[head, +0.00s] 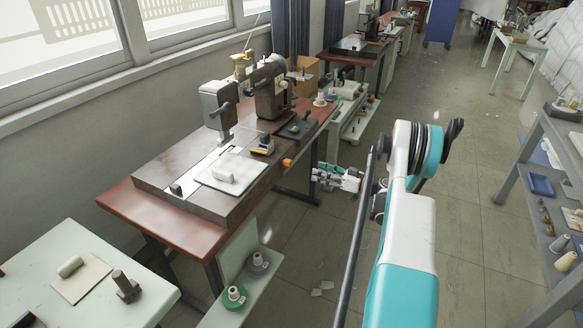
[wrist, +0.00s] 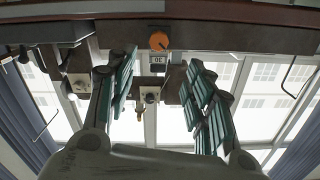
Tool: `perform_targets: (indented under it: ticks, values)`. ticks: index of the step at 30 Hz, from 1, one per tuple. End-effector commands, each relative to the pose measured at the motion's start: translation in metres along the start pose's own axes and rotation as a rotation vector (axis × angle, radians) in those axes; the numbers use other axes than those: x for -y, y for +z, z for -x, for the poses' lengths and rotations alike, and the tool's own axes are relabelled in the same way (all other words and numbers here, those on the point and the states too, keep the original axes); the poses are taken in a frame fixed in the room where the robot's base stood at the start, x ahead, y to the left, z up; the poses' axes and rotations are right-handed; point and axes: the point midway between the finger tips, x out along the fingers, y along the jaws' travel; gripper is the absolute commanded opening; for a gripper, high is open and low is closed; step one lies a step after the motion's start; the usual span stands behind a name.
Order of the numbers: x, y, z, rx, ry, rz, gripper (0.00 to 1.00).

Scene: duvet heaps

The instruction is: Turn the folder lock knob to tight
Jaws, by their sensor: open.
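An orange round knob (head: 287,162) sits on the right front edge of the sewing table (head: 160,213). In the wrist view the orange knob (wrist: 159,41) shows face-on with a dark mark on it, and a small label plate (wrist: 158,60) lies beside it. My gripper (head: 318,177) is to the right of the knob in the head view, apart from it, over the floor. In the wrist view my gripper (wrist: 160,82) is open and empty, its two green-padded fingers spread on either side of the picture. The knob is beyond them, between their lines.
A sewing machine (head: 268,90) stands on the table, with a pale board (head: 233,172) in front. A low shelf with thread cones (head: 258,262) is below the table's near end. A grey rack (head: 545,190) stands at right. The floor between is mostly clear.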

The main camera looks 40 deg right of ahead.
Motion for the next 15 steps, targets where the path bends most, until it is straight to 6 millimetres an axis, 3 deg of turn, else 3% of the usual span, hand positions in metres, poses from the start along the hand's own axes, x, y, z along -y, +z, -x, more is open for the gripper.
perform_targets:
  ticks: [5, 15]
  values:
    - [-0.003, 0.007, 0.004, -0.025, 0.001, 0.019, 0.48]
    - [-0.003, 0.007, -0.053, -0.024, -0.001, 0.018, 0.48]
